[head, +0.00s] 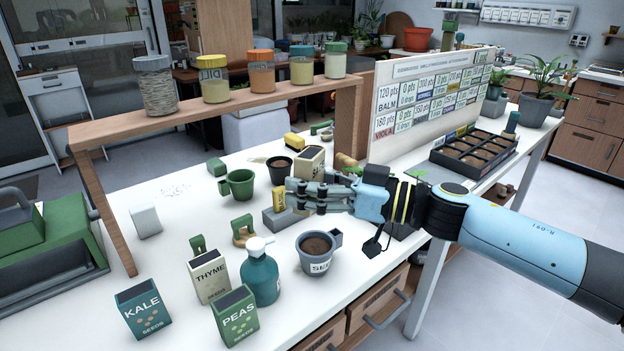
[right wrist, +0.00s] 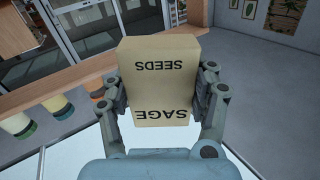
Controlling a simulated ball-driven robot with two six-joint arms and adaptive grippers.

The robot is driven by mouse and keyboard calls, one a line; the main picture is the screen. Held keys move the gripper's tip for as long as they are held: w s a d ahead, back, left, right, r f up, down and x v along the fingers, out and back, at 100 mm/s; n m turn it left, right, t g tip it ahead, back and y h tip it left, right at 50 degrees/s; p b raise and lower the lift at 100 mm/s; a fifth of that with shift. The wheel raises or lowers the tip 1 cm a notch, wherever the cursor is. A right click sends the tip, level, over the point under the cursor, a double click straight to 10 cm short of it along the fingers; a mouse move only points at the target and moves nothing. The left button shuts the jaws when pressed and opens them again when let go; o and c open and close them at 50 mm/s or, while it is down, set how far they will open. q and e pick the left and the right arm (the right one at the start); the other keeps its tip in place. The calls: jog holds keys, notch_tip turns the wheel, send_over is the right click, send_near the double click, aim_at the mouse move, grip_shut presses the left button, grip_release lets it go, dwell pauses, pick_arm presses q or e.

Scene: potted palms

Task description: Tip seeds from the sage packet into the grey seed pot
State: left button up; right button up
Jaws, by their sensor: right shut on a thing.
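My right gripper (head: 296,192) reaches in from the right over the table and is shut on the sage packet (head: 311,158), a beige box. In the right wrist view the packet (right wrist: 158,82) sits between the two fingers, its SAGE and SEEDS lettering upside down in that picture. The grey seed pot (head: 312,264), a cup with dark soil, a side handle and a partly visible label, stands on the table nearer than the gripper. The packet is beyond the pot, not over it. My left gripper is out of view.
Thyme (head: 209,280), kale (head: 145,311) and peas (head: 236,316) packets and a teal bottle (head: 261,277) stand left of the pot. A green mug (head: 240,185) and dark pot (head: 279,170) are behind. A wooden shelf (head: 225,101) bears jars. A seedling tray (head: 473,153) is at right.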

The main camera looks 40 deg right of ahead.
jog(key=f+m, duration=0.1)
jog(key=a+f+m+b, duration=0.1)
jog(key=m, duration=0.1)
jog(key=f+m, duration=0.1)
jog(key=shift+s+a+f+m, duration=0.15)
jog(key=shift+s+f+m, duration=0.15)
jog(key=shift+s+f, duration=0.1)
pick_arm(q)
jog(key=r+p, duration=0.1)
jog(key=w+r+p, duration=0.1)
jog(key=p, duration=0.1)
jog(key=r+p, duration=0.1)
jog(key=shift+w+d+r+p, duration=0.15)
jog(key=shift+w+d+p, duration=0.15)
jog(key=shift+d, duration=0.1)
pick_arm(e)
jog(key=f+m, duration=0.2)
jog(key=m, duration=0.1)
jog(key=a+f+m, duration=0.1)
jog(key=m, duration=0.1)
jog(key=shift+s, duration=0.25)
jog(key=shift+d, duration=0.1)
